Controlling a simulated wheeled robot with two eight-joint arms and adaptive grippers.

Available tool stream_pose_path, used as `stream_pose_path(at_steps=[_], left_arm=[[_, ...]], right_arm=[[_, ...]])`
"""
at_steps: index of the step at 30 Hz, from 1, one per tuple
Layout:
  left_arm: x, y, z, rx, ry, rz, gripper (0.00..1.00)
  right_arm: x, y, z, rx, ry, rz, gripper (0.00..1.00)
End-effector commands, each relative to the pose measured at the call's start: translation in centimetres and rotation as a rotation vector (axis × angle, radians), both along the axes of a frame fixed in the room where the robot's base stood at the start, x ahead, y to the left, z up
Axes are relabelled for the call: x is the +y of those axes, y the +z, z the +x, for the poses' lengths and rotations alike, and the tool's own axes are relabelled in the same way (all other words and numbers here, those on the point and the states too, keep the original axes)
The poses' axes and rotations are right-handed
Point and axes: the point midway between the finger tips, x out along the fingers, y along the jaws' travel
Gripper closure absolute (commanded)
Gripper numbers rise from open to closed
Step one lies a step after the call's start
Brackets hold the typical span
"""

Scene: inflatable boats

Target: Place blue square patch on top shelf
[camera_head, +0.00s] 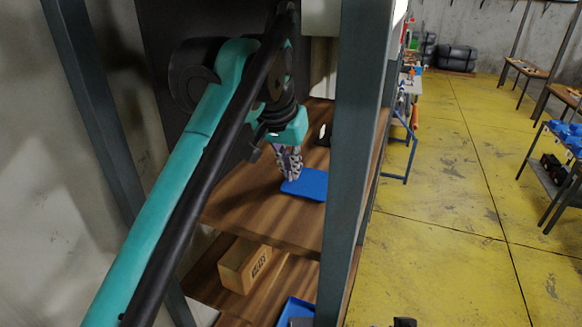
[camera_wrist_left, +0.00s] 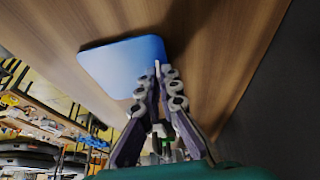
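The blue square patch (camera_head: 308,184) is at the upper visible wooden shelf board (camera_head: 262,222), close to its surface. It also shows in the left wrist view (camera_wrist_left: 120,62), with the wood grain behind it. My left gripper (camera_head: 288,172) reaches down over this board. In the left wrist view its fingers (camera_wrist_left: 163,72) come together at one edge of the patch and look shut on it. I cannot tell whether the patch rests fully on the board or is slightly raised. My right gripper is not seen.
A cardboard box (camera_head: 243,265) and a blue tray (camera_head: 296,310) are on the shelf below. A grey metal upright (camera_head: 350,150) stands just right of my left gripper. A dark object (camera_head: 325,134) sits behind the patch. Yellow floor lies open to the right.

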Motion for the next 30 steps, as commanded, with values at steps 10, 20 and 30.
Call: stream_pose_path(at_steps=[10,20,30], left_arm=[[0.0,-0.2,0.0,0.000,0.000,0.000,0.74],[0.1,0.5,-0.2,0.000,0.000,0.000,0.74],[0.9,6.8,-2.6,0.000,0.000,0.000,0.74]], right_arm=[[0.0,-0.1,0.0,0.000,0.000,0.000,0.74],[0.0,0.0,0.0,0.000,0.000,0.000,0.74],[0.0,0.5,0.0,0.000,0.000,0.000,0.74]])
